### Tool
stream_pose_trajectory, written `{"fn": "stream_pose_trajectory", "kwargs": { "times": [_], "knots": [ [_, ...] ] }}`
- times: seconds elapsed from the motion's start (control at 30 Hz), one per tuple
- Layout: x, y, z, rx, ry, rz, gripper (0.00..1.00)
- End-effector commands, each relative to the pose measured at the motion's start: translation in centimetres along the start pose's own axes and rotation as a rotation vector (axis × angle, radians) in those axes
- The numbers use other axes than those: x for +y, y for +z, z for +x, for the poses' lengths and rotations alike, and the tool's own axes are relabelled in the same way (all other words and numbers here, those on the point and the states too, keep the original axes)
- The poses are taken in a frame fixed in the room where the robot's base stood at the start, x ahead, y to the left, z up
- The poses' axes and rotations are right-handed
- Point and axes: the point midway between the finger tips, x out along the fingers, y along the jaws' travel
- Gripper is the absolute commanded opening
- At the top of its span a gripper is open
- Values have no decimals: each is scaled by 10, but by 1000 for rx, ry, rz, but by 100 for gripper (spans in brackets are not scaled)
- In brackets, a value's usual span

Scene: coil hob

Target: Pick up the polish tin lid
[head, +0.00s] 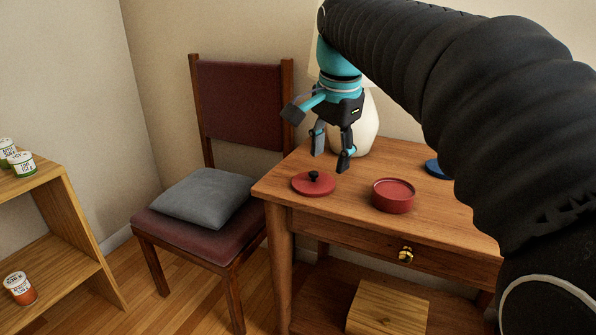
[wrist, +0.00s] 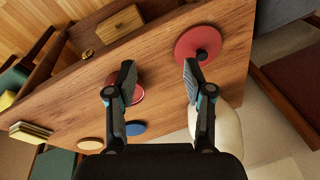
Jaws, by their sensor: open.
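The polish tin lid is a flat red disc with a black knob (head: 313,184) near the table's left end in the head view. It lies flat, knob up. In the wrist view the lid (wrist: 194,42) is at the upper right, just past the tip of the right finger, which overlaps its lower edge. A round red tin (head: 393,197) stands to its right; in the wrist view the tin (wrist: 138,93) is partly hidden by the left finger. My gripper (head: 333,158) is open and empty, above the table near the lid; its fingers (wrist: 158,72) are spread apart.
A cream rounded lamp base (head: 367,128) stands close behind my gripper. A blue disc (head: 434,168) lies right of the tin, partly behind my arm. A yellow disc (wrist: 91,143) and stacked flat items (wrist: 30,132) lie farther along. A chair (head: 240,105) with a grey cushion (head: 203,196) stands left.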

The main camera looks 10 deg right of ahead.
Motion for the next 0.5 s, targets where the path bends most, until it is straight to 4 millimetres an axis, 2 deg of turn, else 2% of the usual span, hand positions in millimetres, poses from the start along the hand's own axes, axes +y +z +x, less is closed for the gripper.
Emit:
{"fn": "stream_pose_trajectory", "kwargs": {
  "times": [0.03, 0.2, 0.3, 0.5],
  "knots": [
    [-16, -11, -3, -11, 19, 75, 52],
    [-59, -39, -12, -38, 91, 358, 52],
    [-79, -52, -13, -44, 134, 510, 52],
    [-102, -65, -11, -39, 195, 724, 52]
  ]
}}
